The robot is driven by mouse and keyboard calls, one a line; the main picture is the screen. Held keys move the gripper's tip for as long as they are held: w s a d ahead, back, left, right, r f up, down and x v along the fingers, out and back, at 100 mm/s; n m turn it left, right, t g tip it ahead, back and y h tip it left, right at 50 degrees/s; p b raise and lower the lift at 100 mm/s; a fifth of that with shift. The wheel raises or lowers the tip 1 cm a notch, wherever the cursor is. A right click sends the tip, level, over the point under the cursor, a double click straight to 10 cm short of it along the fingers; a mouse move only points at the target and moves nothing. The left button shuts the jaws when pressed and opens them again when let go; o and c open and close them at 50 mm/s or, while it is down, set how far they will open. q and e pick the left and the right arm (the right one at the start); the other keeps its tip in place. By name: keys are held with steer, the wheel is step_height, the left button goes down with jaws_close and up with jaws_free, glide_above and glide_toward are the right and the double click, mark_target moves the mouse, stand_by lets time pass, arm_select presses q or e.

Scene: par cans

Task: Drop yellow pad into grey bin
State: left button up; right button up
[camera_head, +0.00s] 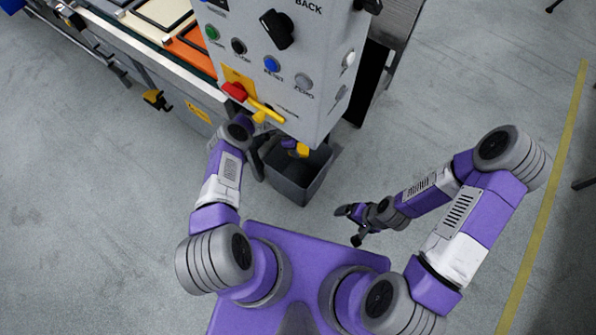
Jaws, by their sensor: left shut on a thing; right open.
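A small yellow piece, which I take to be the yellow pad (302,150), shows at the mouth of the grey bin (297,188). The bin stands on the floor, partly under the control box. My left arm bends at the box's lower edge, and the box hides part of it. My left gripper (293,146) is shut on the pad at the bin's mouth, with a purple part beside it. Its fingertips are too small to make out, and I cannot tell the pad's height against the rim. My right gripper (350,225) is open and empty, right of the bin.
The grey control box (310,60), with buttons and a red and yellow switch (235,91), overhangs the bin. A conveyor (165,55) with framed panels runs to the upper left.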

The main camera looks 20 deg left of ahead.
arm_select(q)
steer(key=shift+f, duration=0.65)
steer(key=o, duration=1)
